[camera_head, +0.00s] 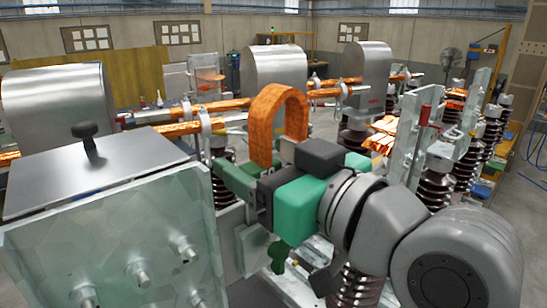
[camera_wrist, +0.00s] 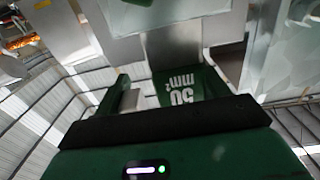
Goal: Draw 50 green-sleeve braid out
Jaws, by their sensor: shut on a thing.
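A green sleeve marked "50 mm²" (camera_wrist: 180,97) shows upside down in the wrist view, between the fingers of my gripper (camera_wrist: 165,92). My gripper is shut on this green-sleeve braid. In the head view my gripper (camera_head: 240,186) is at the centre, beside the grey metal box, its fingers pointing left. An orange copper-coloured arch (camera_head: 278,125) rises just behind my gripper. Its lower ends are partly hidden by the gripper, so I cannot tell whether it joins the held sleeve. The rest of the held braid is hidden.
A metal box with a black knob (camera_head: 85,130) and a pale bolted front plate (camera_head: 120,250) stands close at left. Copper bars (camera_head: 225,105) run behind. Ribbed brown insulators (camera_head: 438,178) and upright clear plates stand at right. Large metal drums (camera_head: 60,105) are at the back.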

